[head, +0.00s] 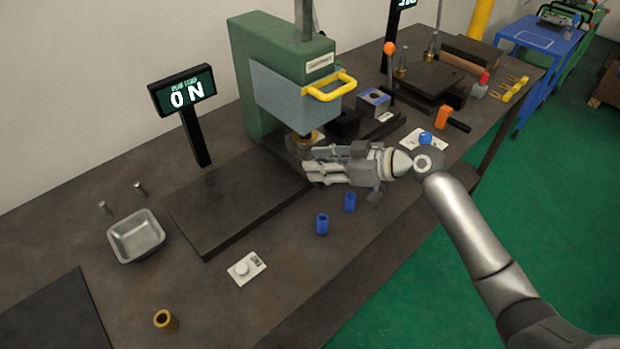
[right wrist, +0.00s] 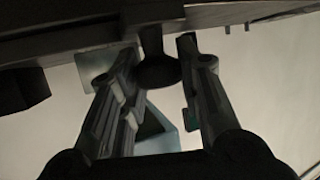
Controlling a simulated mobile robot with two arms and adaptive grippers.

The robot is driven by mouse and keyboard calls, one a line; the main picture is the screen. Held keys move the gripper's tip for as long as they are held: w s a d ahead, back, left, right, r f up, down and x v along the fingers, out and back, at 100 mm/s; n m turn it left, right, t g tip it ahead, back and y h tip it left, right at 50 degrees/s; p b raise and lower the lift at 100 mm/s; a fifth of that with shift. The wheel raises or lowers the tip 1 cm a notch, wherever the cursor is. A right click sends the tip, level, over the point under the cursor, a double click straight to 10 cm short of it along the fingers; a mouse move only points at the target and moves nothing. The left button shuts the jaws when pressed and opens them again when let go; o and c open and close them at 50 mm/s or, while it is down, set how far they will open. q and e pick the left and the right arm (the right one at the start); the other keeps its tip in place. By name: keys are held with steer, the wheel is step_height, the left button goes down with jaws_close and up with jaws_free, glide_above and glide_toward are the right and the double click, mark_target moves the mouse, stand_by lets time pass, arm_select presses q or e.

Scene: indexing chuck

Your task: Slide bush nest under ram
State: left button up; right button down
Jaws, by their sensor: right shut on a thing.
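The green press (head: 262,75) stands at the back of the bench, with a blue-grey guard and yellow handle (head: 330,88). The dark ram end (head: 303,131) shows just under the guard. My right gripper (head: 303,160) reaches in from the right, low beneath the ram. It is shut on a brownish round piece, apparently the bush nest (head: 297,143), mostly hidden by the fingers. In the right wrist view the two fingers stand either side of a dark round shape (right wrist: 159,72); that view is dim. My left gripper is not in view.

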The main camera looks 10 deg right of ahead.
steer(key=shift+w+d, duration=0.15)
steer(key=shift+d, duration=0.1)
steer(key=c, duration=1.3)
jaws_free()
steer(key=shift+o, duration=1.1)
steer(key=shift+d, duration=0.1)
steer(key=v, duration=1.2)
